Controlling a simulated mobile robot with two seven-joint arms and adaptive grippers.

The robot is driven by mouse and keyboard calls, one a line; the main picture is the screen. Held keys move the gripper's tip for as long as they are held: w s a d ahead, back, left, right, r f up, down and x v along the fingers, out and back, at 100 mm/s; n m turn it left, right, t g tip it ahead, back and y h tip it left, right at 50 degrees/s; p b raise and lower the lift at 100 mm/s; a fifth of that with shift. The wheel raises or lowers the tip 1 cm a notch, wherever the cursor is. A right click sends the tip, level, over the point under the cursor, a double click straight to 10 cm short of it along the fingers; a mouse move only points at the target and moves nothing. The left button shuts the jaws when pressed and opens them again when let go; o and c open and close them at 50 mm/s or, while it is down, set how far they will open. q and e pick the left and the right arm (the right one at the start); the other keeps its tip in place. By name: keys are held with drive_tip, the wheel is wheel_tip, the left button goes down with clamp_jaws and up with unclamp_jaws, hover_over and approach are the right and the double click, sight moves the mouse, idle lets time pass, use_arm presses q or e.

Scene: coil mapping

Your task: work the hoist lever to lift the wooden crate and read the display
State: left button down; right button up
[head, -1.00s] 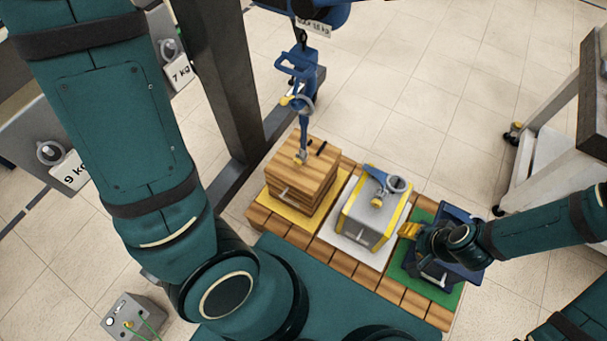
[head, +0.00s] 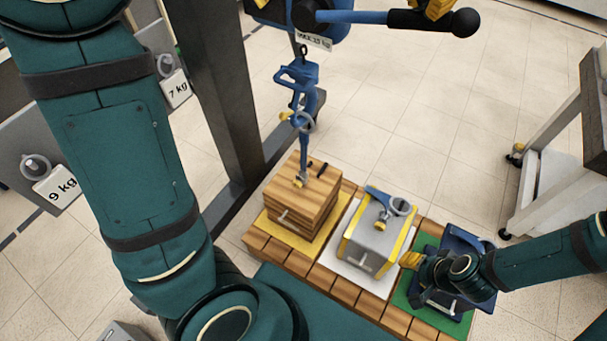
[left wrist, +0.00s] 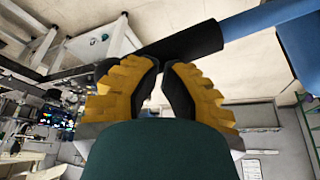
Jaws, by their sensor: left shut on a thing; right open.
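The wooden crate (head: 302,196) sits on the yellow pad of a slatted pallet (head: 325,254). A blue hook assembly (head: 298,76) hangs above it and reaches its top. The hoist lever (head: 352,17) is a blue rod with a black grip, extending right from the blue hoist body at the top. My left gripper (head: 434,6), partly cut off, is shut on the black grip; the left wrist view shows its yellow fingers at the grip (left wrist: 190,45). My right gripper (head: 411,260) is open beside the dark blue load (head: 460,262) on the green pad. No readable display shows.
A grey case with yellow edges (head: 372,243) stands on a white pad between the crate and the dark blue load. A dark post (head: 222,80) rises left of the crate. A wheeled cart (head: 560,150) stands right.

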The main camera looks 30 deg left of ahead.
use_arm(q)
drive_tip(key=shift+f, duration=0.1)
drive_tip(key=f+b, duration=0.1)
drive_tip(key=f, duration=0.1)
drive_tip(key=d+f+b, duration=0.1)
drive_tip(key=f+b, duration=0.1)
drive_tip(key=shift+f, duration=0.35)
drive_tip(key=shift+a+r, duration=0.1)
wheel_tip(320, 180, down, 5)
drive_tip(key=b, duration=0.3)
drive_tip(key=shift+r, duration=0.1)
